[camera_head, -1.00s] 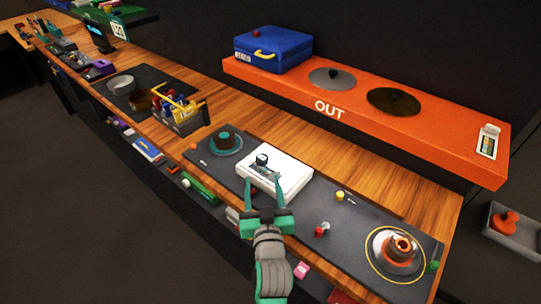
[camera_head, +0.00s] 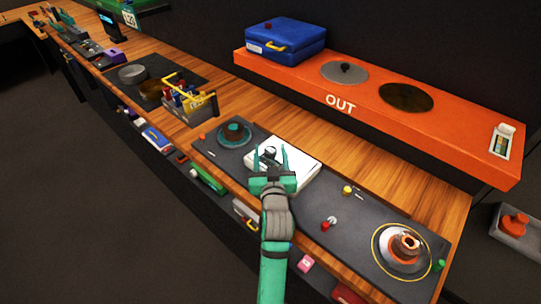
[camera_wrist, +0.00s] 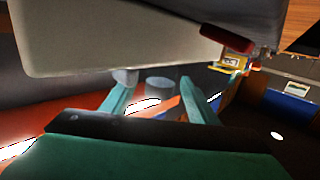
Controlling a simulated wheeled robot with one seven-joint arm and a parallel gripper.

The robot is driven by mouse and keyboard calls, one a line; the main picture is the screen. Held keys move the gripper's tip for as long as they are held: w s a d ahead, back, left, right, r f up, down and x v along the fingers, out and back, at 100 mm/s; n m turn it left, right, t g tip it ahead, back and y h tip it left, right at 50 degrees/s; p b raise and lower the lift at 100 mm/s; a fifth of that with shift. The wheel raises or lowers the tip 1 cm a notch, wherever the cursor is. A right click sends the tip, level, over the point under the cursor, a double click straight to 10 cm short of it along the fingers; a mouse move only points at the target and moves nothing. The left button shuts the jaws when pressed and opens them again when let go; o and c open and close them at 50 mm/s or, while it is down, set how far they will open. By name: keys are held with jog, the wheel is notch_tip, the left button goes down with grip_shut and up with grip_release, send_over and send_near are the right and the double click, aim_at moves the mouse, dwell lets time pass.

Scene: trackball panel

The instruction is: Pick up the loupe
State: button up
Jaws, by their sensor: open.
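The loupe (camera_head: 270,153) looks like a small dark upright piece on the white box (camera_head: 306,169), which sits on the dark panel. My gripper (camera_head: 271,163) is open, with its two teal fingers pointing at the box. In the head view the fingertips appear on either side of the loupe, and my gripper hides its lower part. In the wrist view my gripper (camera_wrist: 158,82) is open with a grey cylinder (camera_wrist: 160,85) seen between the fingers. It may be the loupe; I cannot tell whether a finger touches it.
A teal round dial (camera_head: 234,134) is left of the box. A yellow knob (camera_head: 347,190), a red knob (camera_head: 326,225) and a large trackball ring (camera_head: 401,250) are to the right. The orange OUT shelf (camera_head: 400,123) is behind. A tool caddy (camera_head: 188,105) stands left.

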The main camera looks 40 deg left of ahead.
jog(key=shift+w, duration=0.1)
jog(key=shift+c, duration=0.6)
jog(key=c, duration=1)
jog(key=shift+c, duration=0.5)
jog(key=shift+r, duration=0.2)
